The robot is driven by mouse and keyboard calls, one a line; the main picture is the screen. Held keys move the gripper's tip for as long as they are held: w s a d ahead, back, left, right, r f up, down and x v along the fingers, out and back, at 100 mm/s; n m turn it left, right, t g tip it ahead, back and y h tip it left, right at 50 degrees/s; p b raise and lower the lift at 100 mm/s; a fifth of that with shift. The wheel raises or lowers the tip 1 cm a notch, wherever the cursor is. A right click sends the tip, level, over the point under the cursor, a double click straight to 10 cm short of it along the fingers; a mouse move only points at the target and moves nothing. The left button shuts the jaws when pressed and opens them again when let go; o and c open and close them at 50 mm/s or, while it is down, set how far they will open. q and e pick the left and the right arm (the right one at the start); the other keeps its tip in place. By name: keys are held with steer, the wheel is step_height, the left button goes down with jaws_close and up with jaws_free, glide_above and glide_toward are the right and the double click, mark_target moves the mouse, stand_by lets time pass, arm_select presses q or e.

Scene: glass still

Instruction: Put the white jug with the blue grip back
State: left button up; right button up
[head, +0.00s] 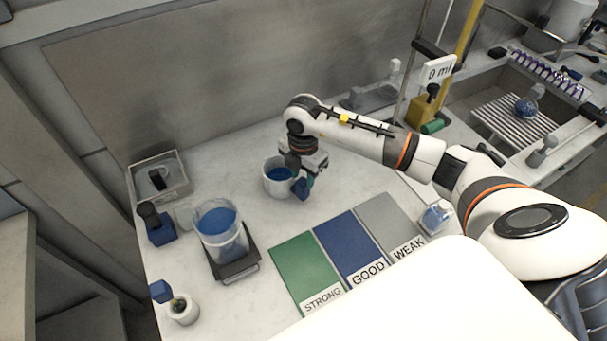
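The white jug (270,185) with blue liquid inside is on or just above the middle of the pale bench. Its blue grip (301,191) is on its right side. My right gripper (302,176) points down at the grip from above, its fingers right at the grip and partly covering it. The picture is too small to show whether the fingers are closed on it, or whether the jug's base touches the bench. My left gripper is out of view.
A clear beaker of blue liquid (221,241) stands on a dark stand (238,269) at left. Behind it are a grey tray (177,188) and a blue block (157,229). Green (297,266), blue (345,240) and grey (385,216) panels lie in front. A small flask (436,217) sits at right.

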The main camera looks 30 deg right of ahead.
steer(key=shift+w+a+r+p, duration=0.1)
steer(key=shift+w+r+p, duration=0.15)
steer(key=shift+r+p, duration=0.75)
steer(key=shift+w+r+p, duration=0.25)
steer(key=shift+r+p, duration=0.2)
steer(key=shift+r, duration=1)
steer(key=o, duration=0.5)
steer(key=shift+o, duration=0.2)
steer(key=shift+r, duration=0.1)
step_height(320, 180, up, 12)
steer(key=b, duration=0.3)
steer(key=shift+b, duration=0.3)
